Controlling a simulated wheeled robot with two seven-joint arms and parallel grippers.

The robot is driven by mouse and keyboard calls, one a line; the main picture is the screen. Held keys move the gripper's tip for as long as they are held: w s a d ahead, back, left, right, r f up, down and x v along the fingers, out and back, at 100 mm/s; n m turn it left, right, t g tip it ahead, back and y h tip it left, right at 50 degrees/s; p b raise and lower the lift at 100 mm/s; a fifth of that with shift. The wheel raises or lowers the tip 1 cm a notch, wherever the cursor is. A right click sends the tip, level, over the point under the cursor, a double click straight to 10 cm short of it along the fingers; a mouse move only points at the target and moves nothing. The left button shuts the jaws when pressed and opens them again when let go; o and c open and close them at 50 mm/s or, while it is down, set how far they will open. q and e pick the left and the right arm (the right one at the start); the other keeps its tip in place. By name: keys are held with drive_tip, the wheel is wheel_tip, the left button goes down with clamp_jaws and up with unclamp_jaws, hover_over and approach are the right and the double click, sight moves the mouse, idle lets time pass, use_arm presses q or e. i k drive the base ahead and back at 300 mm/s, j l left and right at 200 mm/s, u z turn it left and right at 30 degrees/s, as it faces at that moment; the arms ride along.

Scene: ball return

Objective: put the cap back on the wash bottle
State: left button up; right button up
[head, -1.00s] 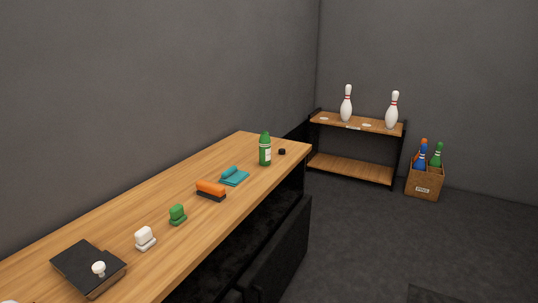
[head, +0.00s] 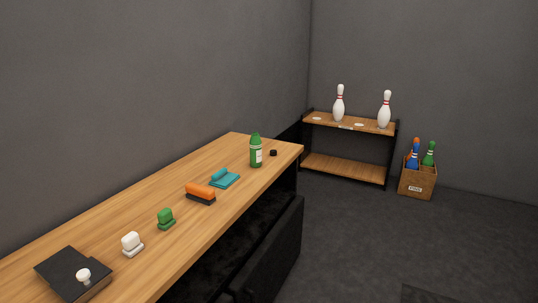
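The wash bottle (head: 256,152) is green with a pale label and stands upright near the far end of the wooden counter (head: 150,205). A small black cap (head: 273,153) lies on the counter just to its right, apart from the bottle. The bottle's top is too small to make out clearly. Neither of my grippers shows in the head view.
Along the counter are a teal cloth (head: 226,179), an orange brush (head: 201,192), a green block (head: 166,219), a white block (head: 132,243) and a black box (head: 62,270) with a white knob. A pin shelf (head: 345,122) and a crate (head: 417,181) stand beyond open floor.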

sight(254, 143)
drive_tip(key=i+l+z, duration=0.3)
drive_tip(key=i+l, duration=0.15)
drive_tip(key=i, duration=0.25)
drive_tip(key=i+l+z, duration=0.35)
drive_tip(key=i, duration=0.4)
drive_tip(key=i+j+z, duration=0.1)
drive_tip(key=i+z, duration=0.2)
drive_tip(key=i, duration=0.45)
drive_tip(key=i+l+u, duration=0.1)
drive_tip(key=i+u, duration=0.4)
drive_tip(key=i+l+u, duration=0.35)
drive_tip(key=i+u, duration=0.15)
drive_tip(key=i+l+u, duration=0.2)
drive_tip(key=u, duration=0.25)
drive_tip(key=i+l+u, duration=0.15)
drive_tip(key=u, duration=0.3)
drive_tip(key=i+l+u, duration=0.1)
drive_tip(key=l+u, duration=0.8)
drive_tip(key=i+l+u, duration=0.1)
drive_tip(key=l+u, duration=0.15)
drive_tip(key=u, duration=0.2)
drive_tip(key=k+l+u, duration=0.1)
drive_tip(key=l+u, duration=0.2)
drive_tip(key=l, duration=0.25)
